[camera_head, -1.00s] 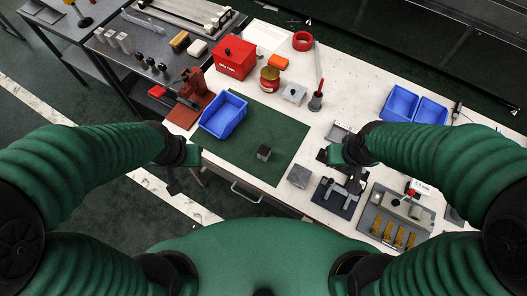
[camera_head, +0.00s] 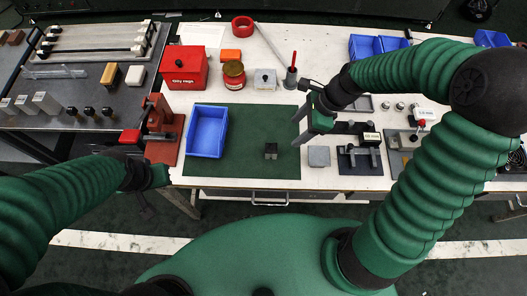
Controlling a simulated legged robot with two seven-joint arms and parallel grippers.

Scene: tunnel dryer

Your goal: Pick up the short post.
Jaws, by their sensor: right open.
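The short post (camera_head: 271,151) looks like a small dark block with a grey top. It stands on the green mat (camera_head: 245,125), to the right of the blue bin. My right gripper (camera_head: 298,127) is open and empty, above the right edge of the mat. It is to the right of the post and a little farther back, with a gap between them. My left gripper (camera_head: 147,204) hangs in front of the table at the left, far from the post. Its fingers are too small and dark to tell how they stand.
A blue bin (camera_head: 209,131) stands on the mat's left part. Behind it are a red box (camera_head: 186,68), a red jar (camera_head: 234,75) and a grey block (camera_head: 265,79). A grey plate (camera_head: 319,156) and a black fixture (camera_head: 357,160) lie right of the mat.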

